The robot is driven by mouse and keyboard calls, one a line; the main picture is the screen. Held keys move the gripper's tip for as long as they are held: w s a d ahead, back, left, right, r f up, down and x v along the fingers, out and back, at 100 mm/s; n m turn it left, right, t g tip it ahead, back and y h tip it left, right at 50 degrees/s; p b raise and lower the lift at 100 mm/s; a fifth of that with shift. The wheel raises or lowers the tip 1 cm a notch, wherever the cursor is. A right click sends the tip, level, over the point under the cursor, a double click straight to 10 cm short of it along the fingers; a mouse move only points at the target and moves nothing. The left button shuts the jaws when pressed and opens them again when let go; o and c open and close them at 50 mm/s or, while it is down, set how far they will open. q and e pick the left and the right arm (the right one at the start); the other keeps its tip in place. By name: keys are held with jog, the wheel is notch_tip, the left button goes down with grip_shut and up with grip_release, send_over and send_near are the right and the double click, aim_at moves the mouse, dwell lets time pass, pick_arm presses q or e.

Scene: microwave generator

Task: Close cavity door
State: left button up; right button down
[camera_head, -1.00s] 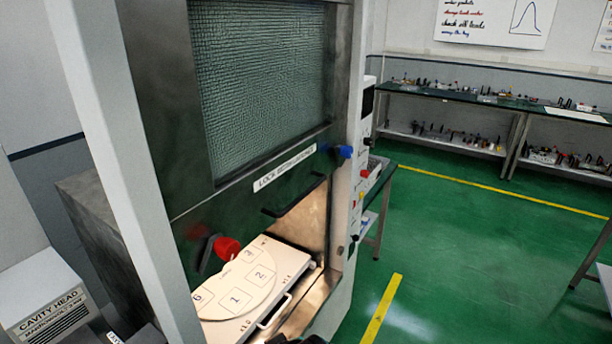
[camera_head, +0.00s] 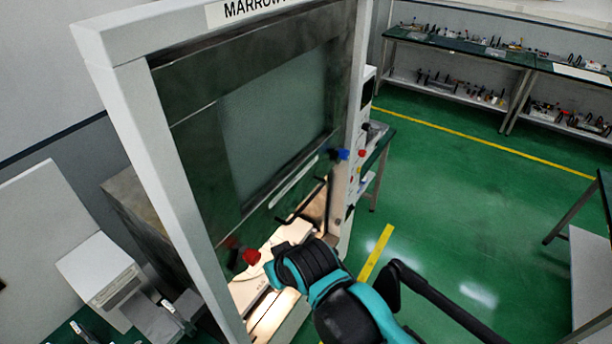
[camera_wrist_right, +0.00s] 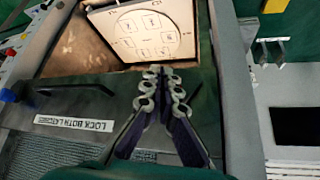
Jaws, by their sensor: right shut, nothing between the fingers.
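The cavity door (camera_head: 215,190) is a dark green panel with a mesh window, partly raised in its white frame. An opening shows below its lower edge. It has a black bar handle (camera_head: 305,205), also in the right wrist view (camera_wrist_right: 70,91), a red knob (camera_head: 250,256) and a blue knob (camera_head: 343,154). My right arm reaches in front of the lower door; its fingers are hidden there. In the right wrist view my right gripper (camera_wrist_right: 160,75) is shut and empty, over the door's lower edge, beside the handle. I cannot tell whether it touches. My left gripper is out of view.
A white turntable tray (camera_wrist_right: 145,32) with numbered squares lies inside the lit cavity. A white box (camera_head: 100,275) stands left of the frame. A control column is right of the door. Green floor to the right is clear; benches stand behind.

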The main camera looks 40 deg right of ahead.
notch_tip(320, 180, up, 5)
jog(key=w+d+m+p, duration=0.1)
notch_tip(320, 180, up, 8)
jog(key=m+g+y, duration=0.1)
jog(key=m+g, duration=0.4)
jog(key=m, duration=0.7)
send_over(304, 206)
jog(key=s+d, duration=0.2)
jog(key=s, duration=0.1)
pick_arm(q)
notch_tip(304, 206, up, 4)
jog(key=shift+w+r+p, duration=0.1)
jog(key=shift+p, duration=0.75)
pick_arm(e)
jog(key=w+f, duration=0.1)
jog(key=f, duration=0.3)
jog(key=a+f, duration=0.1)
jog(key=f, duration=0.3)
jog(key=w+f, duration=0.1)
jog(key=f, duration=0.3)
jog(key=shift+w+a+f, duration=0.3)
pick_arm(q)
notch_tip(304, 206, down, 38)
jog(key=b, duration=3.7)
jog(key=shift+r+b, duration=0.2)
jog(key=shift+b, duration=0.1)
pick_arm(e)
notch_tip(304, 206, down, 50)
jog(key=shift+s+r, duration=0.15)
jog(key=shift+a, duration=0.15)
